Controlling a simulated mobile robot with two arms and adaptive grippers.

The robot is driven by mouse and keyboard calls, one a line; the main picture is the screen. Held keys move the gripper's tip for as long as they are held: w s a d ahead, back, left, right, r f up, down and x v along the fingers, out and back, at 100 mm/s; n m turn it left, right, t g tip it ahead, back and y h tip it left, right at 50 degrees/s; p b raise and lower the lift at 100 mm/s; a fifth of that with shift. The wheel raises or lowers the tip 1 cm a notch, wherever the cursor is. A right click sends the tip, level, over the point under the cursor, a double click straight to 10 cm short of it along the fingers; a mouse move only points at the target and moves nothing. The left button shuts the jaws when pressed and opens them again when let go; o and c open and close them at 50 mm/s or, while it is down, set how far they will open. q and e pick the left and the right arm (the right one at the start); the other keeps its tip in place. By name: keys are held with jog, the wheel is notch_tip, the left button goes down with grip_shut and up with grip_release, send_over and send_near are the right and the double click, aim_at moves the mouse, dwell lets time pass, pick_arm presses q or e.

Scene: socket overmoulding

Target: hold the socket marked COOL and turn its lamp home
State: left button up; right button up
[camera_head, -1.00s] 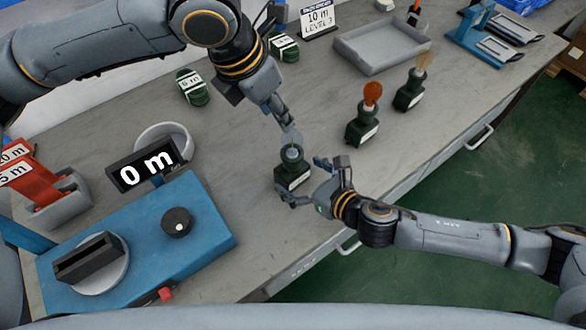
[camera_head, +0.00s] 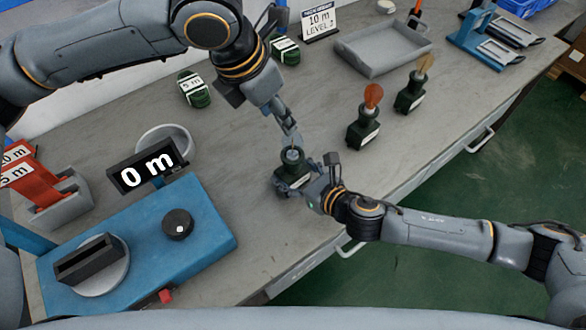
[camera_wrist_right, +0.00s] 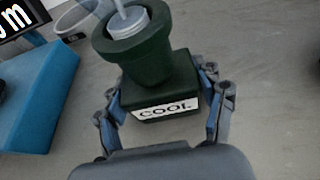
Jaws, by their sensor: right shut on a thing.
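The dark green socket (camera_head: 287,184) stands on the bench in the head view. Its white COOL label (camera_wrist_right: 165,109) faces the right wrist camera. My right gripper (camera_head: 301,181) is shut on the socket's square base, with a finger on each side in the wrist view (camera_wrist_right: 163,102). The lamp's pale threaded base (camera_wrist_right: 129,21) sits in the socket mouth. Its upper part is cut off in the wrist view and hard to make out in the head view. My left gripper (camera_head: 290,137) points down just above the socket, at the lamp; its finger gap is unclear.
Two more sockets with an orange lamp (camera_head: 373,97) and an amber lamp (camera_head: 424,65) stand to the right. A grey tray (camera_head: 350,62) lies behind them.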

aim_at(292, 135)
pick_arm(q)
jog(key=shift+o, duration=1)
jog(key=n, duration=0.7)
jog(key=w+d+n+g+y, duration=0.1)
jog(key=n, duration=0.6)
jog(key=w+n, duration=0.1)
jog(key=n, duration=0.7)
jog(key=shift+w+d+g+y, duration=0.25)
jog(key=shift+d+g+y, duration=0.15)
jog(key=n, duration=0.4)
jog(key=shift+w+d+r, duration=0.1)
jog(key=shift+d, duration=0.1)
jog(key=n, duration=0.4)
jog(key=shift+d+g+y, duration=0.15)
jog(key=shift+g+y, duration=0.15)
jog(key=shift+y, duration=0.1)
jog(key=n, duration=0.3)
jog(key=shift+w+d+r+n, duration=0.1)
jog(key=shift+d+n, duration=0.05)
jog(key=shift+n, duration=0.25)
jog(key=shift+f+n, duration=0.3)
jog(key=shift+f, duration=0.1)
notch_tip(292, 135, down, 11)
jog(key=shift+f, duration=0.15)
